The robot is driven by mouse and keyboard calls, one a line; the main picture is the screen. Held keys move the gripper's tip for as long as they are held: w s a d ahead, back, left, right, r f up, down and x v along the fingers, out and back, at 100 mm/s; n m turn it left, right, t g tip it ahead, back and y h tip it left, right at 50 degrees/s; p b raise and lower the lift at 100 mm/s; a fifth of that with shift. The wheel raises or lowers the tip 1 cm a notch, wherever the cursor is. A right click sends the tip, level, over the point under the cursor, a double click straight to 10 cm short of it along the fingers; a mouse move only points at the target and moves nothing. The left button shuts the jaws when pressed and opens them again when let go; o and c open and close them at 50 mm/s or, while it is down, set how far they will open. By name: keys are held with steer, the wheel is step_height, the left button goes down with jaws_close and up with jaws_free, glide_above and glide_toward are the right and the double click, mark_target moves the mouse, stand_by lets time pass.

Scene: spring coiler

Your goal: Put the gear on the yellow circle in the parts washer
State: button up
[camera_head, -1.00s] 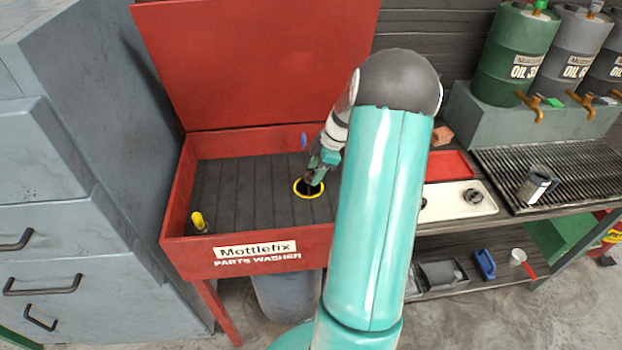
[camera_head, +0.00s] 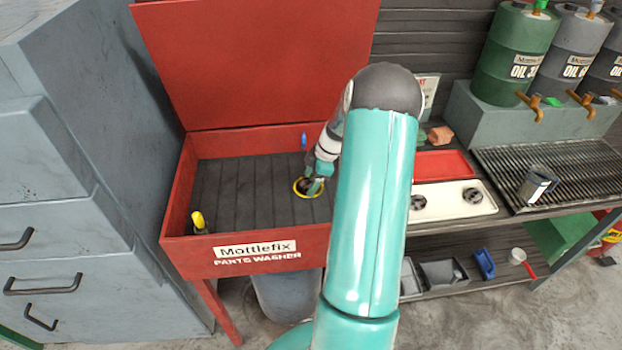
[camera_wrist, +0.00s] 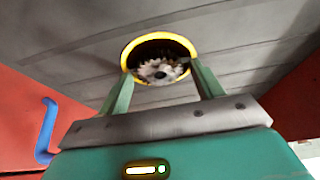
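A grey toothed gear (camera_wrist: 160,70) lies within the yellow circle (camera_wrist: 158,37) on the parts washer floor, over a dark centre. The yellow circle (camera_head: 296,191) also shows in the head view, partly hidden by my gripper (camera_head: 314,184). In the wrist view my gripper (camera_wrist: 161,72) has its two green fingers apart, one on each side of the gear, with visible gaps between them and its teeth. The gear seems to rest on the floor, though its exact height is hard to tell. The parts washer (camera_head: 177,220) is a red open-lidded basin.
A yellow-handled item (camera_head: 198,221) stands at the washer's front left, and a blue hook-like part (camera_head: 304,141) is on its back wall. A white tray (camera_head: 445,203) with two dark gears and a red tray (camera_head: 440,165) lie to the right. Grey cabinets (camera_head: 60,200) flank the left.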

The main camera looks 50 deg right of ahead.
steer(key=shift+r, duration=0.15)
steer(key=v, duration=1.2)
steer(key=a+r+m+h, duration=0.2)
steer(key=a+r, duration=0.5)
steer(key=a, duration=0.5)
steer(key=a+r+m+h, duration=0.1)
steer(key=a+r+m, duration=0.1)
steer(key=a+r, duration=0.8)
steer(key=s+a+m+t, duration=0.1)
steer(key=s+a+m, duration=0.2)
steer(key=s+a, duration=0.3)
steer(key=s+a+m+t, duration=0.1)
steer(key=s+a+m, duration=0.2)
steer(key=a, duration=1)
steer(key=s, duration=0.3)
steer(key=shift+s+a+t, duration=0.15)
steer(key=shift+a+t, duration=0.15)
steer(key=shift+t, duration=0.1)
